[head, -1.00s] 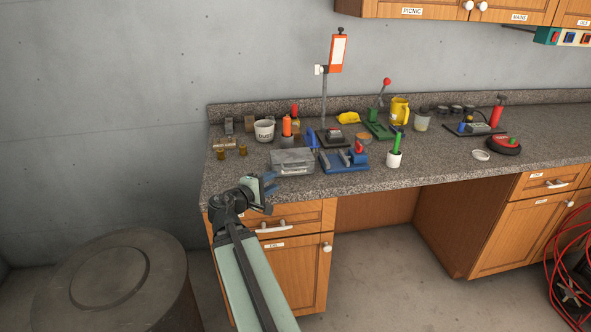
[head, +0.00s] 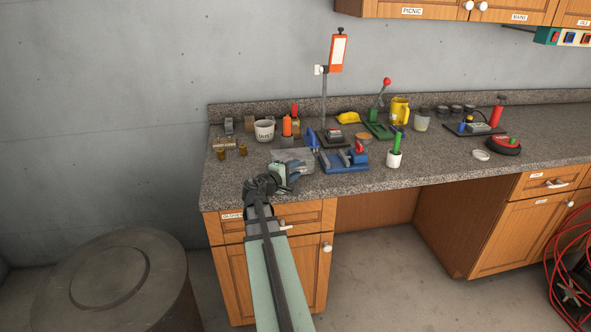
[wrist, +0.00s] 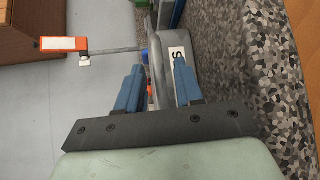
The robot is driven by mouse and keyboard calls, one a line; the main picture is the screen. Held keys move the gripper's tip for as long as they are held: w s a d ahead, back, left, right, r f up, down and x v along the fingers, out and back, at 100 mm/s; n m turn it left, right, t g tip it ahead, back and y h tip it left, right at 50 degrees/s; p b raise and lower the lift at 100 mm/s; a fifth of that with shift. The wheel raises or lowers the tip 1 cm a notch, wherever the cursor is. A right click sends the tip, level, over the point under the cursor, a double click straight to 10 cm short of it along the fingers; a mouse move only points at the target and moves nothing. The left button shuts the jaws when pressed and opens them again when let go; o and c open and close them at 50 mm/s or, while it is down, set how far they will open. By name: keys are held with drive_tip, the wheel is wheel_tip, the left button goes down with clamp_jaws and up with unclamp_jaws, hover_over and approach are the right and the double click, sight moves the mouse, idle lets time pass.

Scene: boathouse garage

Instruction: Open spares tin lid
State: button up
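The spares tin is a flat grey metal box (head: 290,155) near the front left of the counter. Its lid looks closed, and my gripper hides most of its front side. In the wrist view the tin (wrist: 158,52) shows edge-on ahead of the fingers, with part of a white label and a letter "S". My gripper (wrist: 158,78) has its two blue fingers apart, one at the lid's side and one over the labelled front. In the head view my gripper (head: 292,175) is right at the tin's front edge. Contact cannot be told.
A blue-based device (head: 345,162) stands close to the tin's right. Behind it are an orange-topped item (head: 287,128), a white cup (head: 264,131) and a tall stand with an orange panel (head: 338,53). Two brass pieces (head: 243,149) lie left.

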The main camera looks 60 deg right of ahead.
drive_tip(key=shift+d+f, duration=0.1)
drive_tip(key=shift+d, duration=0.45)
drive_tip(key=shift+c, duration=0.2)
clamp_jaws()
